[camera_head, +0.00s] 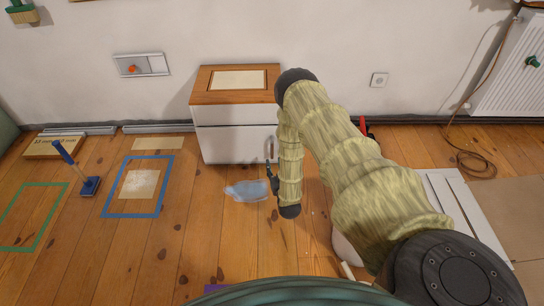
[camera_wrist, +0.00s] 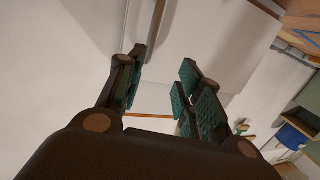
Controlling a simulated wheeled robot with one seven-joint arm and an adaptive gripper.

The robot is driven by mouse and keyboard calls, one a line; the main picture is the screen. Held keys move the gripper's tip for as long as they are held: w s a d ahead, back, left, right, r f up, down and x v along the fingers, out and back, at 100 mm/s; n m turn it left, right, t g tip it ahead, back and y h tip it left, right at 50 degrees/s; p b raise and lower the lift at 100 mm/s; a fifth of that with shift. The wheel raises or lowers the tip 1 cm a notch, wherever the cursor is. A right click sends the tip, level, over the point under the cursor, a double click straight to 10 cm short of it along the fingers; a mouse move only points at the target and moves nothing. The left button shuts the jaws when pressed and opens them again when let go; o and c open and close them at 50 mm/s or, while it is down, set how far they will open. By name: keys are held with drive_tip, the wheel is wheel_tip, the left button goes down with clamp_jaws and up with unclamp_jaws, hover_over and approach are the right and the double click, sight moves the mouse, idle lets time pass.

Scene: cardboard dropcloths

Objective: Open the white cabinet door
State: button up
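The white cabinet (camera_head: 228,144) stands against the wall with a wooden top; its front is shut, with a seam between an upper and a lower panel. Its white front also fills much of the wrist view (camera_wrist: 215,40). My gripper (camera_head: 272,181) is low at the cabinet's right front, partly hidden by my arm. In the wrist view my gripper (camera_wrist: 161,82) is open, its green-padded fingers apart with nothing held. A dark bar handle (camera_wrist: 157,18) shows on the front just beyond the left fingertip; contact cannot be told. The handle (camera_head: 270,150) is small in the head view.
A bluish puddle-like patch (camera_head: 247,190) lies on the floor before the cabinet. A blue-taped square (camera_head: 111,202) and a blue brush (camera_head: 90,186) are at left. Cardboard (camera_head: 512,205) and a radiator (camera_head: 515,75) are at right. Floor directly before the cabinet is mostly clear.

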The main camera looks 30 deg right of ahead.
sight(272, 148)
drive_tip(key=shift+t+h, duration=0.3)
drive_tip(key=shift+t, duration=0.2)
drive_tip(key=b+x, duration=0.1)
drive_tip(key=x, duration=0.3)
drive_tip(key=d+b+x, duration=0.1)
drive_tip(key=b+x, duration=0.1)
drive_tip(key=x, duration=0.2)
drive_tip(key=f+b+x, duration=0.1)
drive_tip(key=b+x, duration=0.1)
drive_tip(key=x, duration=0.2)
drive_tip(key=shift+s+d, duration=0.1)
drive_tip(key=shift+d, duration=0.25)
drive_tip(key=shift+c, duration=0.3)
clamp_jaws()
